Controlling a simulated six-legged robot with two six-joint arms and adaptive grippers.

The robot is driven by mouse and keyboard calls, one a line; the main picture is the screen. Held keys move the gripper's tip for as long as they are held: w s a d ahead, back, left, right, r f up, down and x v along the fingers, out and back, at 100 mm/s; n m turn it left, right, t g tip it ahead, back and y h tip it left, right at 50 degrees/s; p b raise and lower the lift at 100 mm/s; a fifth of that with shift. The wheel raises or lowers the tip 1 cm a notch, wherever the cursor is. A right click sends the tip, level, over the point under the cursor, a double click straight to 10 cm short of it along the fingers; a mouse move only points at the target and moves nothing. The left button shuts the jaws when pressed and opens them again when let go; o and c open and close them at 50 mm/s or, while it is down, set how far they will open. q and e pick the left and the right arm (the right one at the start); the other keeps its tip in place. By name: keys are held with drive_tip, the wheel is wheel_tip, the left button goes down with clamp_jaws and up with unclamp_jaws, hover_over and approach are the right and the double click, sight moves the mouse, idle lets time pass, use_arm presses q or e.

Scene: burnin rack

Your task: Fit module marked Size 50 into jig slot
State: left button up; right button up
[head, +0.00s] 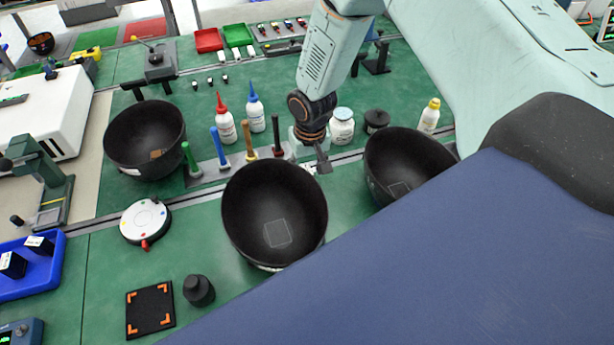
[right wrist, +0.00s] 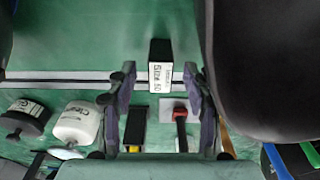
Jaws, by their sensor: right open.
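A black block-shaped module (right wrist: 160,68) with a white label reading Size 50 is in the right wrist view, by the rail on the green bench. My right gripper (right wrist: 160,78) is open, with one fingertip on each side of the module's labelled end and a gap on both sides. In the head view my right gripper (head: 321,163) is low over the bench, behind the black middle bowl; the module is hard to make out there. My left gripper is not in view. I cannot identify the jig slot for certain.
Black bowls stand at middle (head: 240,205), right (head: 385,150) and left (head: 140,130). Coloured upright handles (head: 250,142) and bottles (head: 342,126) are close to the right gripper. A blue tray (head: 48,278) holds black modules at left. A black pad (head: 150,308) has orange corners.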

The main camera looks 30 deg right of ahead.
sight(308, 172)
drive_tip(key=shift+s+r, duration=0.15)
drive_tip(key=shift+c, duration=1.3)
clamp_jaws()
wheel_tip(308, 172, up, 9)
drive_tip(key=shift+f, duration=0.1)
drive_tip(key=shift+r, duration=0.5)
